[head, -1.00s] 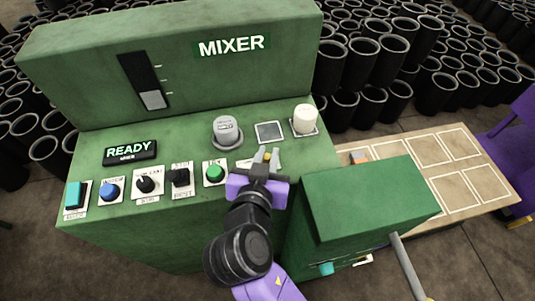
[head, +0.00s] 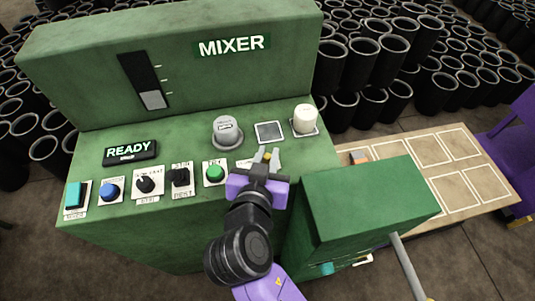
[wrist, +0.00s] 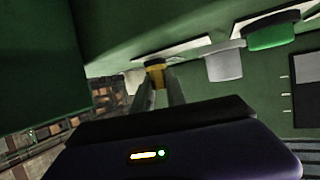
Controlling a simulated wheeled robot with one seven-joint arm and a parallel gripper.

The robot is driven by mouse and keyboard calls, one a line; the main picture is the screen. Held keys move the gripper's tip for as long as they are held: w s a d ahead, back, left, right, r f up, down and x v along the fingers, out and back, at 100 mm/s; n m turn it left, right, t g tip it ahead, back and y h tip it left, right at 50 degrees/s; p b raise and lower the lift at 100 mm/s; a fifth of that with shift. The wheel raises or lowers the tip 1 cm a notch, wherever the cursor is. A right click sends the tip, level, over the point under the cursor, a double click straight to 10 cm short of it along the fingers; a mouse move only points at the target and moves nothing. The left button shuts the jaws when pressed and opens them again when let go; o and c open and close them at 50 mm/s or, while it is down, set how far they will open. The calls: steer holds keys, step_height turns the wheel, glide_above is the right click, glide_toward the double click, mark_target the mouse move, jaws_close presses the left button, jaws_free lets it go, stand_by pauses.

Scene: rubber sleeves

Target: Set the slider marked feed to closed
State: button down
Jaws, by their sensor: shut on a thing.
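My gripper (head: 267,154) is at the front right of the green mixer panel (head: 200,145), just right of the green button (head: 215,173). Its fingers are shut on a small yellow knob (head: 267,157). The knob also shows between the fingertips in the wrist view (wrist: 155,74). A pale label plate (head: 244,163) lies behind the fingers. Its wording is too small and covered to read, so I cannot confirm the word feed. The knob's slot and end marks are hidden by my gripper.
Left along the panel edge are a black switch (head: 180,177), a black dial (head: 147,184), a blue button (head: 110,190) and a teal rocker (head: 75,195). Behind stand a grey knob (head: 227,130) and a white cap (head: 304,120). A green box (head: 365,195) stands close at right.

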mark_target(247, 161)
steer(key=shift+s+a+b, duration=0.2)
steer(key=shift+a+b, duration=0.05)
steer(key=shift+a, duration=0.45)
steer(key=shift+s+a+b, duration=0.2)
steer(key=shift+a, duration=0.55)
steer(key=shift+s+a+b, duration=0.2)
steer(key=shift+a+b, duration=0.05)
steer(key=shift+a, duration=0.45)
steer(key=c, duration=1.4)
jaws_free()
steer(key=shift+a, duration=0.1)
steer(key=shift+o, duration=0.3)
steer(key=shift+s, duration=0.1)
steer(key=b+v, duration=0.1)
steer(key=v, duration=0.6)
steer(key=shift+s+r, duration=0.15)
steer(key=shift+s, duration=0.2)
